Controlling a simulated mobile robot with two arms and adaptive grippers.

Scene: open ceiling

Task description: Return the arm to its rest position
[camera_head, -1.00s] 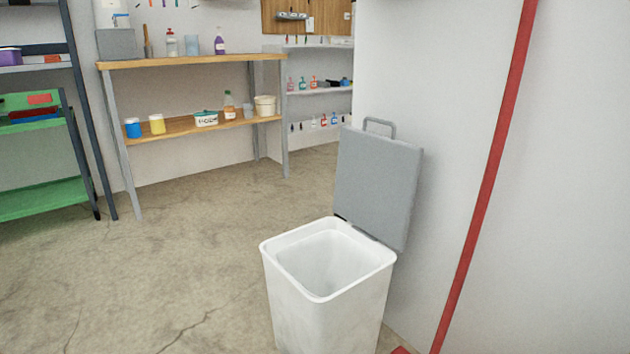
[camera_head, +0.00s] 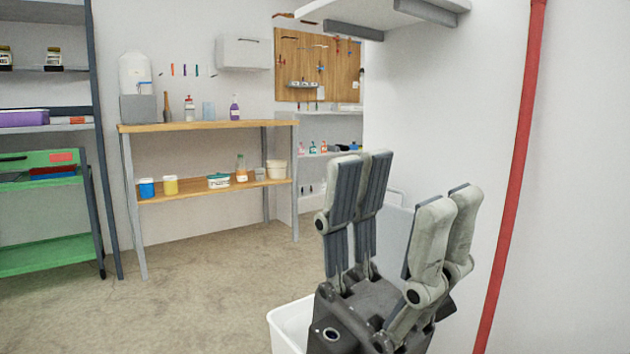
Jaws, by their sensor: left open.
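My left gripper (camera_head: 400,215) stands in the lower right of the head view with its fingers pointing up. The fingers are spread apart and nothing is between them. It is in front of the white bin (camera_head: 286,325) and hides most of it. The bin's raised grey lid (camera_head: 396,222) shows only in part behind the fingers. My right gripper is not in view.
A white wall with a red pipe (camera_head: 512,170) rises at the right. A wooden-topped workbench (camera_head: 205,126) with bottles and tubs stands at the back. Green and dark shelving (camera_head: 45,252) is at the left. The concrete floor (camera_head: 200,300) between them is clear.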

